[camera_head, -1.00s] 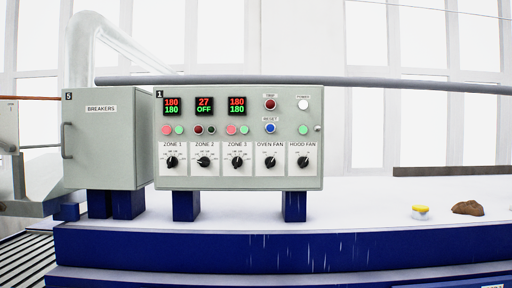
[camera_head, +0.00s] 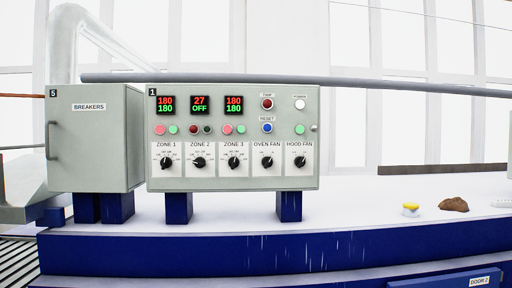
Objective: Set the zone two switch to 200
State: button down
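The zone 2 switch (camera_head: 200,163) is a black rotary knob on a white plate in the middle left of the grey control panel (camera_head: 310,150). Its pointer looks turned toward the left; the small scale marks around it are too small to read. The zone 2 display (camera_head: 200,104) above it reads 27 in red and OFF in green. The zone 1 display (camera_head: 166,104) and zone 3 display (camera_head: 234,104) both read 180 over 180. My gripper is not in this view.
The zone 1 knob (camera_head: 167,163) and zone 3 knob (camera_head: 235,163) sit close on either side. A grey breakers box (camera_head: 92,150) stands left of the panel. A yellow-topped item (camera_head: 411,209) and a brown lump (camera_head: 454,204) lie on the white surface at right.

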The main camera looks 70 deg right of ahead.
aim_at(199, 162)
jog(key=k, duration=0.2)
jog(key=z, duration=2.2)
jog(key=k, duration=0.6)
jog(key=u, duration=0.15)
jog(key=i, duration=0.55)
